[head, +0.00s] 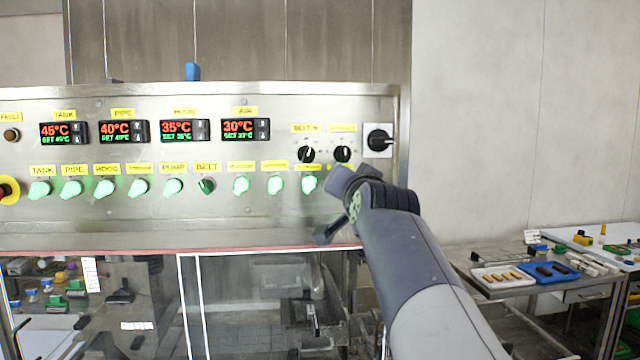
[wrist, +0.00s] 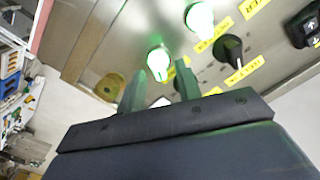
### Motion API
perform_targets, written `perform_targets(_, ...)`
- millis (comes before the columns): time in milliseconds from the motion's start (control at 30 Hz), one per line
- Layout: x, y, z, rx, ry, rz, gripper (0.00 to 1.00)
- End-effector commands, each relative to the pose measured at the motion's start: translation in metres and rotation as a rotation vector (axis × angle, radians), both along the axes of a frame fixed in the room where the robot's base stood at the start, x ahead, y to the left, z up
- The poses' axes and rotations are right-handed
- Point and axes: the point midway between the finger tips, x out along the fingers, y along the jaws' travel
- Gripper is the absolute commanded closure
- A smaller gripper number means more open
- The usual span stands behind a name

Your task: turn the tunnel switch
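The panel's lower row has several switches with yellow labels. TANK, PIPE, HOOD, PUMP and BELT are readable, but the right-hand labels are too blurred to tell which is the tunnel switch. My gripper is in front of the panel's lower right, fingers spread apart, covering part of the panel. In the wrist view my gripper (wrist: 162,90) is open, with a small whitish patch between the fingers that I cannot identify. A lit green switch (wrist: 159,63) shows just beyond the fingertips.
Two black knobs (head: 306,154) and a larger black rotary switch (head: 379,140) sit above my gripper. Temperature displays (head: 185,130) line the upper panel. A red-edged ledge (head: 180,247) runs below. A side table (head: 500,291) with trays stands at right.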

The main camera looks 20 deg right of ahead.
Motion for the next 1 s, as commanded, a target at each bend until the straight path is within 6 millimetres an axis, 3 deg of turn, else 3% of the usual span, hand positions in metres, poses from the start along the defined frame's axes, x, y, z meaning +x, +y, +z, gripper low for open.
perform_targets(167,-0.014,0.004,-0.001,-0.002,-0.003,-0.001,0.67)
perform_targets(600,-0.088,0.025,-0.002,-0.001,-0.002,-0.002,0.67)
perform_targets(800,-0.102,0.029,-0.001,0.0,-0.001,-0.001,0.67)
perform_targets(1000,-0.104,0.03,0.0,0.0,0.0,0.0,0.67)
